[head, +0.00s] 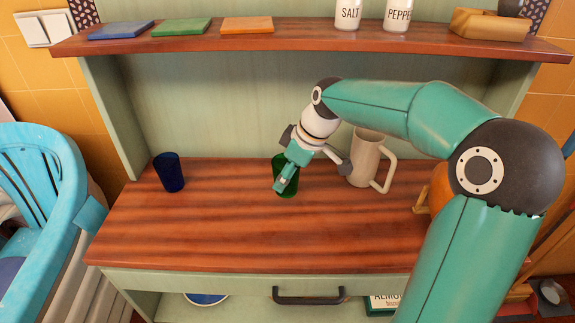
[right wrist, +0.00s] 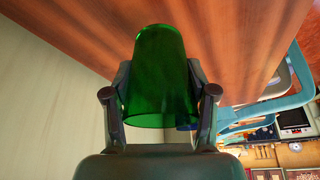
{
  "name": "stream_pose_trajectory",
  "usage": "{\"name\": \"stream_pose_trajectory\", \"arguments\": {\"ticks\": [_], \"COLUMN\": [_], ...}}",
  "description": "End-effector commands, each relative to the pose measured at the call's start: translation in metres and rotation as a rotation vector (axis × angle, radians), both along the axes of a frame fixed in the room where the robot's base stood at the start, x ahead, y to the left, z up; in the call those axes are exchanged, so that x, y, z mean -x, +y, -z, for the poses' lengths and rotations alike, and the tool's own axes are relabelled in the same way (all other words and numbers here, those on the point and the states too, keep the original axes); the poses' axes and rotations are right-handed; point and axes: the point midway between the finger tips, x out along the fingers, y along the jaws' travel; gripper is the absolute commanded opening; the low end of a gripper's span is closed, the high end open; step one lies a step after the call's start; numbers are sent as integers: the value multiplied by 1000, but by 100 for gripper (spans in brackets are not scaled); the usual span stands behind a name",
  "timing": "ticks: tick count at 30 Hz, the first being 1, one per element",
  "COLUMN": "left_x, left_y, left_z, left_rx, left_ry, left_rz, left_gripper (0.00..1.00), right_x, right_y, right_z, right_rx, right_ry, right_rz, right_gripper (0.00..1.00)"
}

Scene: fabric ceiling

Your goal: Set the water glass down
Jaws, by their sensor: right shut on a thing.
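A green see-through glass (head: 292,187) is upright at the middle of the wooden counter (head: 230,235). My right gripper (head: 287,178) is shut on it from the front. In the right wrist view the green glass (right wrist: 160,75) sits between both fingers, its far end towards the wood surface. I cannot tell whether its base touches the counter. A dark blue glass (head: 169,172) stands apart on the counter at the left. My left gripper is not in view.
A beige mug (head: 366,158) stands just right of the gripper, near the back panel. An orange object (head: 438,188) is partly hidden behind my right arm. The shelf (head: 290,38) above holds coasters, salt and pepper jars. The counter's front and left-middle are clear.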

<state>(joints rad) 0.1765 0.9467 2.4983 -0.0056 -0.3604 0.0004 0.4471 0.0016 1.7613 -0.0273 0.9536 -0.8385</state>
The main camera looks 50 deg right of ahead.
Motion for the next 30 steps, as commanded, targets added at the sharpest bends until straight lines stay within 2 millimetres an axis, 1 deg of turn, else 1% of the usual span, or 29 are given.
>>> {"name": "stream_pose_trajectory", "arguments": {"ticks": [2,5,8,11,18,21,25,30], "left_x": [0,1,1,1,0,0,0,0], "left_y": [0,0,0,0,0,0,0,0], "left_z": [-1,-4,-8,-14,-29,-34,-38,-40], "left_rx": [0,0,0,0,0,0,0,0], "left_ry": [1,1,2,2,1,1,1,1], "left_rz": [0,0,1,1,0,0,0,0], "left_gripper": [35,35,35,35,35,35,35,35], "right_x": [-1,-8,-24,-47,-108,-130,-148,-157], "right_y": [0,2,6,13,31,38,43,46], "right_z": [0,-1,-2,-2,-2,-1,-1,0], "right_rx": [-1,0,0,0,-1,0,0,0], "right_ry": [-1,-1,-1,1,1,1,-1,-1], "right_rz": [3,5,11,13,19,20,23,24], "right_gripper": [18,18,18,18,18,18,18,18]}}
